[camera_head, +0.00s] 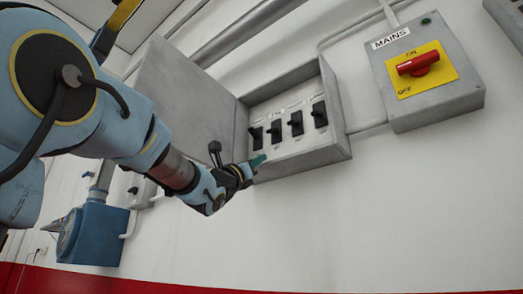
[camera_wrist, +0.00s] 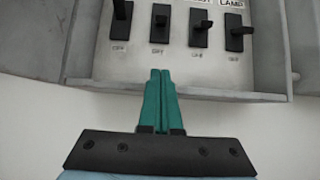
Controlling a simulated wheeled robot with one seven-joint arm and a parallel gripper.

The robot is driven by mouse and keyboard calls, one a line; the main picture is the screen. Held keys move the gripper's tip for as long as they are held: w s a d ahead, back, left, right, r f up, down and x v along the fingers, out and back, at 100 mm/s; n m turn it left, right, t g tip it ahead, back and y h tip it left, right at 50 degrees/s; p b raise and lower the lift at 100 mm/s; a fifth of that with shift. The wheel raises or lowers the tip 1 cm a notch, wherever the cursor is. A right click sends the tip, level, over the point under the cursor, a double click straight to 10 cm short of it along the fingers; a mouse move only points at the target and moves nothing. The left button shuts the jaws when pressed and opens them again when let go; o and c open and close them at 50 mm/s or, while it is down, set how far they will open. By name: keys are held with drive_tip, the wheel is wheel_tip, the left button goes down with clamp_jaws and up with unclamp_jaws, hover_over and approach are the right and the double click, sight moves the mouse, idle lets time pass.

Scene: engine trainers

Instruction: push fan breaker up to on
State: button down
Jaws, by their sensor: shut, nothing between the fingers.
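An open grey breaker box (camera_head: 335,150) on the white wall holds a row of black breakers with small levers. The fan label cannot be read, so I cannot tell which breaker is the fan's. In the wrist view the second breaker from the left (camera_wrist: 160,35) is straight above my fingertips, with OFF-like print under it. The rightmost breaker (camera_wrist: 238,40) is labelled LAMP. My gripper (camera_wrist: 160,75) has its green fingers shut together and empty. In the head view my gripper (camera_head: 259,160) is at the box's lower edge, below the breakers and apparently apart from their levers.
The box's grey door (camera_head: 185,95) hangs open to the left, behind my arm. A MAINS box (camera_head: 455,95) with a red rotary switch (camera_head: 417,64) is at the right. A blue unit (camera_head: 95,235) is at lower left. The wall below the breaker box is clear.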

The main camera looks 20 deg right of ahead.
sight(276, 131)
drive_tip(key=p+x, duration=0.5)
drive_tip(key=x, duration=0.4)
drive_tip(key=shift+a+r, duration=0.1)
drive_tip(key=shift+r, duration=0.05)
drive_tip(key=shift+s+a+r+p, duration=0.15)
drive_tip(key=shift+a+r+p, duration=0.15)
drive_tip(key=shift+r+p, duration=0.25)
drive_tip(key=shift+s+a+r+p, duration=0.2)
drive_tip(key=shift+a+r+p, duration=0.15)
drive_tip(key=shift+r, duration=0.2)
drive_tip(key=shift+s+a+r+p, duration=0.15)
drive_tip(key=shift+r+p, duration=0.3)
